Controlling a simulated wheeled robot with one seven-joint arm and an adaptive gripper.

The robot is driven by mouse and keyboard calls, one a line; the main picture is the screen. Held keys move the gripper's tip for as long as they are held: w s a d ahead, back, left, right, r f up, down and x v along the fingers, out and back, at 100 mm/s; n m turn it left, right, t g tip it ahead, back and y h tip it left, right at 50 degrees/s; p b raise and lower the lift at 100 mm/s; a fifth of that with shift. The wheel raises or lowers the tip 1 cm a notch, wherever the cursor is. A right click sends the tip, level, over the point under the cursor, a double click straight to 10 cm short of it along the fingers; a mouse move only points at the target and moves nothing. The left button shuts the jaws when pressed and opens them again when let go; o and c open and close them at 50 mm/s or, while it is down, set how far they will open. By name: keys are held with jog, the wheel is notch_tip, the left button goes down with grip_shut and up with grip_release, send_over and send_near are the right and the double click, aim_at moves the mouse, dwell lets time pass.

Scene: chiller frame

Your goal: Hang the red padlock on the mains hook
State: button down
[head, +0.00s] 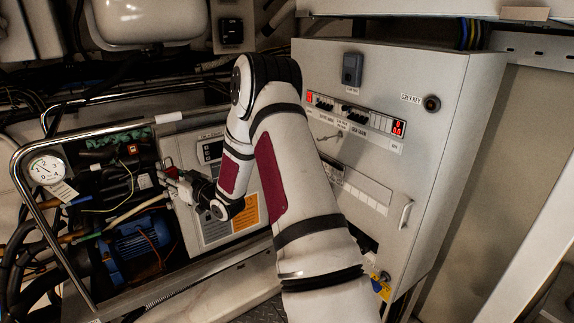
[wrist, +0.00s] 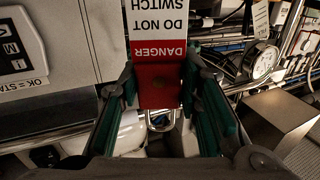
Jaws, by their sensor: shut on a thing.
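The red padlock (wrist: 158,88) is between the green-lined fingers of my gripper (wrist: 160,76) in the wrist view. My gripper is shut on it. Its metal shackle (wrist: 160,124) points to the bottom of the picture. A white and red danger tag (wrist: 157,22), its text upside down, is at the padlock's top end.
The tall grey cabinet (head: 405,120) with switches and a red display stands right of my arm. The chrome rail (head: 45,225), pressure gauge (head: 46,169) and blue motor (head: 142,250) are left of my gripper. The gauge also shows in the wrist view (wrist: 262,62).

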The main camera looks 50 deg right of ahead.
jog(key=s+d+r+m+g+h+b, duration=0.25)
jog(key=d+m+h, duration=0.2)
jog(key=d, duration=0.25)
jog(key=s+d+r+m+g+h+b, duration=0.1)
jog(key=s+d+m+g+h, duration=0.15)
jog(key=d+h, duration=0.4)
jog(key=s+d+r+m+g+h+b, duration=0.25)
jog(key=d+m+h, duration=0.25)
jog(key=d, duration=0.3)
jog(key=s+d+f+m+g+h+b, duration=0.1)
jog(key=s+d+m+g+b, duration=0.1)
jog(key=s+m+g, duration=0.5)
jog(key=s+d+m+g+h+b, duration=0.1)
jog(key=s+d+m+g+b, duration=0.2)
jog(key=s+g, duration=0.8)
jog(key=s+d+f+t+b, duration=0.1)
jog(key=s+d+f+t, duration=0.1)
jog(key=s+d, duration=0.2)
jog(key=shift+s+d+m, duration=0.3)
jog(key=shift+s+d, duration=0.05)
jog(key=shift+d, duration=1.35)
